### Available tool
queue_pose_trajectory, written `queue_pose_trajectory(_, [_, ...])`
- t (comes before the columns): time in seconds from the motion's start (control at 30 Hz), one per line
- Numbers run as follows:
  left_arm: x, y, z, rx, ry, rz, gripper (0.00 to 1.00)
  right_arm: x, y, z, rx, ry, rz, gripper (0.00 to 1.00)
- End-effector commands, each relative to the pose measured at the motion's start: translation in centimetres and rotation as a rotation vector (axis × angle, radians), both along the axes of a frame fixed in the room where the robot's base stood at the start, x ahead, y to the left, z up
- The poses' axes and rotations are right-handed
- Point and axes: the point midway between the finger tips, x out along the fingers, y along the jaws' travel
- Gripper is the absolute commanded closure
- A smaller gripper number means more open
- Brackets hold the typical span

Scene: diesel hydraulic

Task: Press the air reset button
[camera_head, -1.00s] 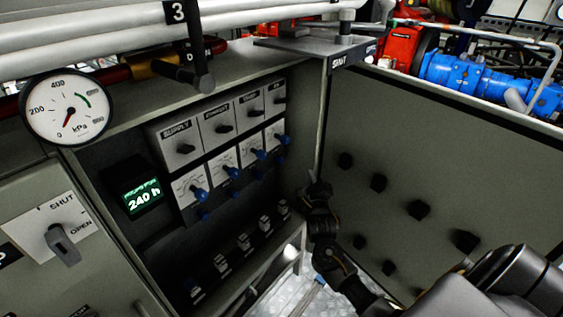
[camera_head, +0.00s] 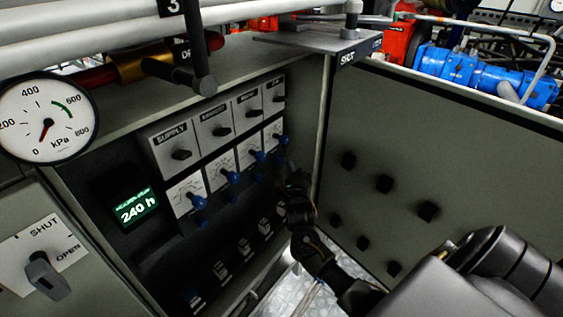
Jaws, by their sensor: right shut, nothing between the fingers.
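The open cabinet holds a control panel (camera_head: 236,115) with white plates, a row of black knobs and a row of blue-handled levers. Further blue knobs (camera_head: 202,218) sit under the levers, partly in shadow. I cannot read any label as air reset, so I cannot tell which control is that button. My right gripper (camera_head: 286,168) is dark and shut, with nothing held. It is at the right end of the panel, just below the rightmost blue lever (camera_head: 281,140). I cannot tell whether it touches anything. My left gripper is out of view.
A pressure gauge (camera_head: 45,117), a SHUT/OPEN switch (camera_head: 42,275) and a 240 h display (camera_head: 137,207) are at left. A grey shelf plate (camera_head: 305,42) and pipes run above.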

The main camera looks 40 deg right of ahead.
Motion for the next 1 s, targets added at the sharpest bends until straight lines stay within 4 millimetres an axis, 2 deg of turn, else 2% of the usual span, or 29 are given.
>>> queue_pose_trajectory(0.23, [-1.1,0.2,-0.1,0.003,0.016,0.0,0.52,0.0,0.0,0.0,0.0,0.0,0.0,1.0])
queue_pose_trajectory(0.43, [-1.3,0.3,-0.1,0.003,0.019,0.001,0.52,-0.1,-0.1,0.0,0.0,0.0,-0.001,1.0])
queue_pose_trajectory(1.0, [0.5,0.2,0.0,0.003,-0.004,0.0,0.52,-0.2,-0.2,0.0,0.0,0.0,-0.003,1.0])
